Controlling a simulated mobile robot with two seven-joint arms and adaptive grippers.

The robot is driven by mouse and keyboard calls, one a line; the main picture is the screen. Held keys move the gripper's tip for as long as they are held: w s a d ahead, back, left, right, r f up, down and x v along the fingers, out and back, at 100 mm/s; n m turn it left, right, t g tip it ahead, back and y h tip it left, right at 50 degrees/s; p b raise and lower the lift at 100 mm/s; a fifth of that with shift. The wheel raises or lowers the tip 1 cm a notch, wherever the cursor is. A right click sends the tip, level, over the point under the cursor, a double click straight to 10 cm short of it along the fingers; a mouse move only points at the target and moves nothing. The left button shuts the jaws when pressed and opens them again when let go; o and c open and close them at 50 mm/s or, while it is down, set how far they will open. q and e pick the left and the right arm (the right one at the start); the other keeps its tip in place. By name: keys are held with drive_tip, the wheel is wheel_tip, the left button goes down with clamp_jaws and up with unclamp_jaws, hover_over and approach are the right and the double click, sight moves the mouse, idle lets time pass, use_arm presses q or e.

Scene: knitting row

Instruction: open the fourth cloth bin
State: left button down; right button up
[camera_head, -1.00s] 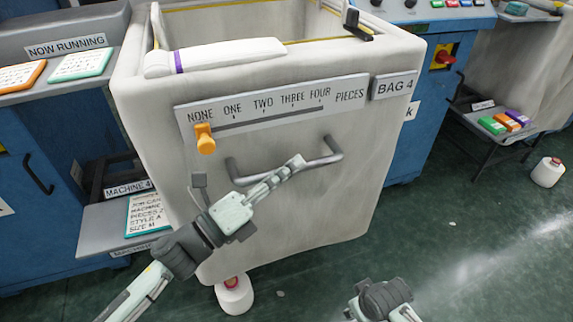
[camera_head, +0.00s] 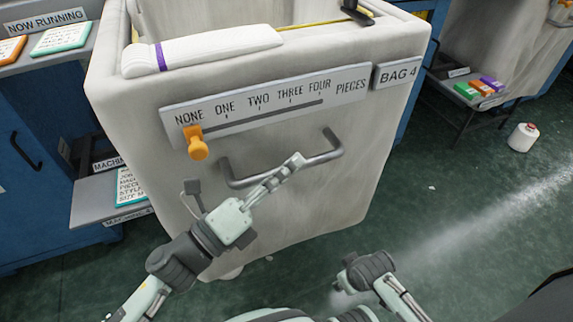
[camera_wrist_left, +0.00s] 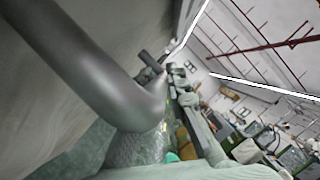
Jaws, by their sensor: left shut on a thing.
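The fourth cloth bin (camera_head: 330,205), a pale cloth box labelled BAG 4 (camera_head: 398,74), stands in the middle of the head view. Its grey bar handle (camera_head: 325,156) crosses the front. My left gripper (camera_head: 294,164) is shut on the handle, near the middle of its bar. In the left wrist view the handle (camera_wrist_left: 85,60) fills the near left and hides part of the fingers. An orange slider knob (camera_head: 197,148) sits at NONE on the front scale plate (camera_head: 270,100). My right arm shows at the bottom right, but its gripper cannot be made out.
A rolled white cloth with a purple band (camera_head: 205,50) lies on the bin's front rim. A grey shelf (camera_head: 95,205) stands close at the bin's left. A white spool (camera_head: 522,137) stands on the floor at right. The green floor (camera_head: 450,215) in front right is clear.

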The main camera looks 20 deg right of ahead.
use_arm(q)
drive_tip(key=c, duration=1.5)
unclamp_jaws()
drive_tip(key=v, duration=1.2)
